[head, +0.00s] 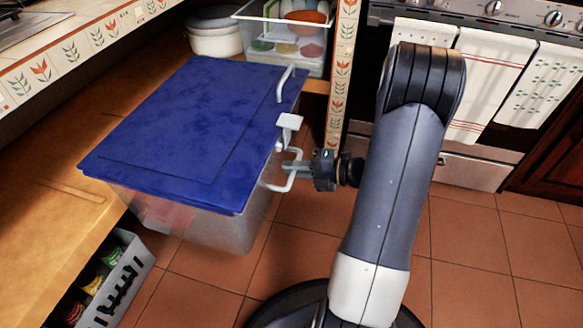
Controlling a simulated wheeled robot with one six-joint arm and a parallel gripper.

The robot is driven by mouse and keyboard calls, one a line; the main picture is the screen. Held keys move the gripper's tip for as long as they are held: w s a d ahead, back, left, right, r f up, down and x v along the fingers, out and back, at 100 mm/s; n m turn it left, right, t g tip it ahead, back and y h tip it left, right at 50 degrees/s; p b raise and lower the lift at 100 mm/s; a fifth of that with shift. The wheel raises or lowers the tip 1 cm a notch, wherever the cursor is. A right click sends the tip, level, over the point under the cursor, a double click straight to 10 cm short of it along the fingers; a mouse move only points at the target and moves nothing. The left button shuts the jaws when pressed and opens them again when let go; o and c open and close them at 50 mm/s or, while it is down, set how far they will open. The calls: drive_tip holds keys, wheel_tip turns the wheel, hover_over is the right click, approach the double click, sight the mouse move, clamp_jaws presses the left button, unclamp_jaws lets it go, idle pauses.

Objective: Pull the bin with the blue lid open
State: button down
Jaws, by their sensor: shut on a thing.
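The bin (245,232) is a translucent plastic box with a flat blue lid (190,130). It rests on a wooden shelf and its front end juts out over the tiled floor. Blurred reddish contents show through its wall. The lid lies on top of the bin. A white handle (286,84) stands on the lid's right edge, with a white latch piece (289,121) below it. My gripper (289,170) is at the bin's right side, shut on the white loop handle (291,184) there.
A clear bin (286,45) with bowls and a white pot (214,38) stand behind on the shelf (75,195). A grey crate (122,280) with jars is below left. An oven with hanging towels (490,70) stands at the back right. Tiled floor (470,240) is free at the right.

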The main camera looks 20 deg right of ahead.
drive_tip(key=shift+d+f, duration=0.1)
drive_tip(key=shift+d, duration=0.05)
drive_tip(key=c, duration=1.5)
unclamp_jaws()
drive_tip(key=shift+s+d, duration=0.1)
drive_tip(key=p+v, duration=0.3)
drive_tip(key=v, duration=0.7)
drive_tip(key=shift+s+d, duration=0.25)
drive_tip(key=shift+s, duration=0.05)
drive_tip(key=shift+r+b+x, duration=0.1)
drive_tip(key=shift+b+x, duration=0.65)
drive_tip(key=shift+x, duration=2.05)
drive_tip(key=shift+r+b+x, duration=0.15)
drive_tip(key=shift+b+x, duration=0.6)
drive_tip(key=shift+x, duration=2.1)
